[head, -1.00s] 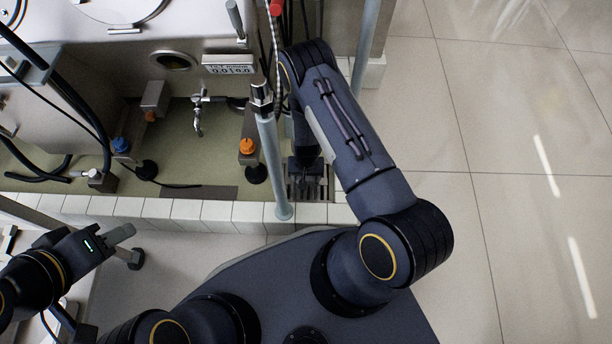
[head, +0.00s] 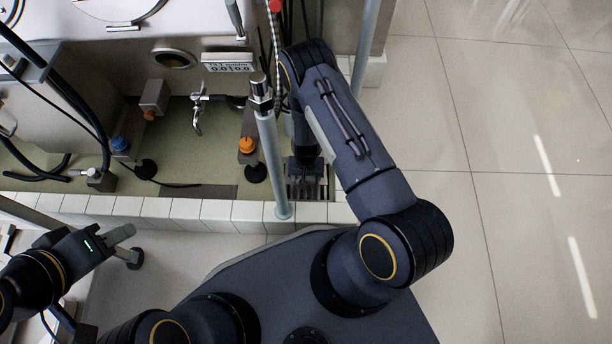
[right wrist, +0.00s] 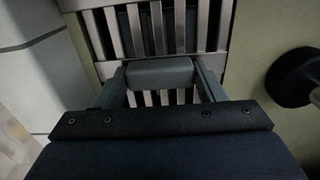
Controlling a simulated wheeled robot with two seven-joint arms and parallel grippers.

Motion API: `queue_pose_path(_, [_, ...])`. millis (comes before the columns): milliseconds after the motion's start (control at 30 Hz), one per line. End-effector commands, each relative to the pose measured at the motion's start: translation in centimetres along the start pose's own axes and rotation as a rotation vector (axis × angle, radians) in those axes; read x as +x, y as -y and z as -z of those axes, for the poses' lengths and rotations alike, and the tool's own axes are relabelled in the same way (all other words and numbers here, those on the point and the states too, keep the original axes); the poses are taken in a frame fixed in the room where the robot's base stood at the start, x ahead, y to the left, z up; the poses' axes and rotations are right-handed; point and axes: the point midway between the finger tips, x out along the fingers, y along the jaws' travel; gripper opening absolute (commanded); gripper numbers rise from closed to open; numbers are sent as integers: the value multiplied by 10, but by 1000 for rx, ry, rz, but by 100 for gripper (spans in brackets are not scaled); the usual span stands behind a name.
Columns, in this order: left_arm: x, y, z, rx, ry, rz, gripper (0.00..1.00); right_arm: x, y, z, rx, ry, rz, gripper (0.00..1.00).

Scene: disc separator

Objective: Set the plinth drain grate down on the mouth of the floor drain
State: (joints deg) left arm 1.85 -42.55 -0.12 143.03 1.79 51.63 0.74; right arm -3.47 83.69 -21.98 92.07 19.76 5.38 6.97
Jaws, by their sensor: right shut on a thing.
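The drain grate (head: 310,193) is a slotted metal plate at the right end of the plinth in the head view. In the right wrist view its pale slats (right wrist: 204,30) run away from me with dark gaps between them. My right gripper (head: 306,170) is over the grate and shut on it; in the right wrist view my right gripper (right wrist: 160,76) has a grey bar across between its fingers. The drain mouth is not clearly visible; the grate and gripper cover that spot, and I cannot tell whether the grate touches the floor. My left gripper (head: 122,234) is away at the left, its opening unclear.
A slanted grey post (head: 272,165) stands just left of the grate. An orange-capped foot (head: 247,146) is further left, and a dark flat strip (head: 200,191) lies in the plinth floor. A white tiled curb (head: 190,212) edges the plinth. Open floor (head: 500,120) lies right.

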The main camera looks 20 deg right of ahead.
Motion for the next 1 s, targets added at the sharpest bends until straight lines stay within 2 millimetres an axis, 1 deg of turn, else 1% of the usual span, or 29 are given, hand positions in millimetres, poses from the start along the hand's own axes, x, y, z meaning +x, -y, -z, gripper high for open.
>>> queue_pose_path(33, [0,0,0,0,0,0,36,0,0,0,0,-1,1,67])
queue_pose_path(200, [0,0,0,0,0,0,36,0,0,0,0,-1,0,89])
queue_pose_path(433, [0,0,0,0,0,0,36,0,0,0,0,1,0,89])
queue_pose_path(533, [-3,-1,1,0,0,0,36,-6,0,0,0,0,0,89])
queue_pose_path(633, [-9,-4,4,0,0,0,36,-20,0,0,0,0,0,89])
queue_pose_path(800, [-20,-9,10,0,0,0,36,-52,0,1,1,-1,1,89])
queue_pose_path(900, [-24,-11,12,0,0,0,36,-66,0,0,0,-2,0,89])
queue_pose_path(1000, [-27,-12,14,0,0,0,36,-75,0,0,0,-2,0,89])
